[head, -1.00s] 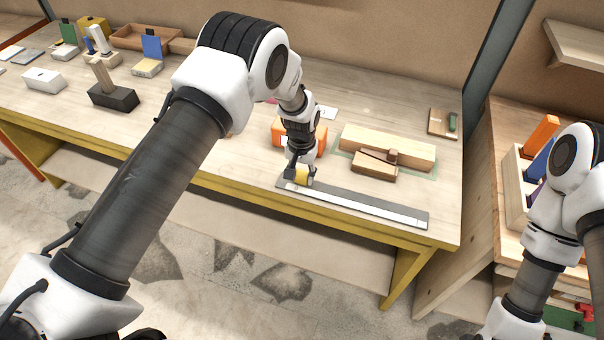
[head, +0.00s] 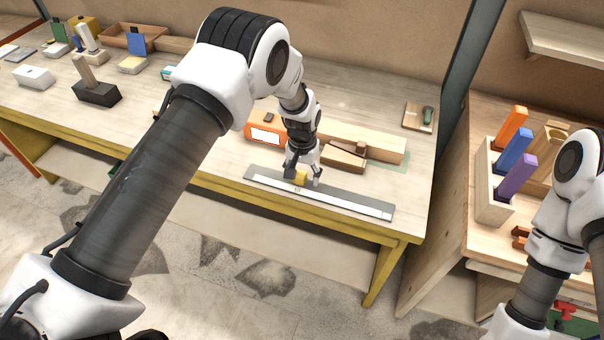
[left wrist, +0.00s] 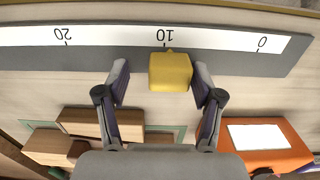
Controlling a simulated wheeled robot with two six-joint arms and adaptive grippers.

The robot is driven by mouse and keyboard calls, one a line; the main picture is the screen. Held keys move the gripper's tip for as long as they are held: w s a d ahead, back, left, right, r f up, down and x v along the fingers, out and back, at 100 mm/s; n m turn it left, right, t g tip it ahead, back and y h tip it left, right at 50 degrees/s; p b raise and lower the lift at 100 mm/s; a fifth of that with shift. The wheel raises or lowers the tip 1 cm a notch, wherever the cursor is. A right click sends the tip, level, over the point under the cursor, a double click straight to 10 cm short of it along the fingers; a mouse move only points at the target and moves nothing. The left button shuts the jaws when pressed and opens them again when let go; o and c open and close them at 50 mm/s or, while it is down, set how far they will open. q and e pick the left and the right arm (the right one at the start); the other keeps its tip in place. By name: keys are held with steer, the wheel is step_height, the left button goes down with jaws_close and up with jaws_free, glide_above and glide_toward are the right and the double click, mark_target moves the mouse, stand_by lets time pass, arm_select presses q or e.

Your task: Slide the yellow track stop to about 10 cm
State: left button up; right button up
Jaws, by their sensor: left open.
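The yellow track stop (head: 300,177) sits on the grey track with a white scale (head: 350,201) along the bench's front edge. In the left wrist view the scale is upside down, and the yellow stop (left wrist: 170,72) has its small pointer beside the 10 mark, very slightly toward the 0 side. My left gripper (head: 302,179) is down at the track with its fingers either side of the stop. In the wrist view the left gripper (left wrist: 160,84) is open: a clear gap shows at the picture-left finger, and the other finger is close to or touching the stop.
Behind the track are an orange box (head: 262,133) with a white label and wooden blocks (head: 372,146). A black-based wooden piece (head: 97,93) stands far left. A rack with coloured blocks (head: 490,190) is on the right bench. The track right of the stop is clear.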

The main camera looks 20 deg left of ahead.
mark_target(303, 173)
arm_select(q)
steer(key=shift+s+r, duration=0.1)
steer(key=shift+r, duration=0.15)
step_height(303, 173, up, 12)
steer(key=shift+f, duration=0.25)
steer(key=shift+d, duration=0.1)
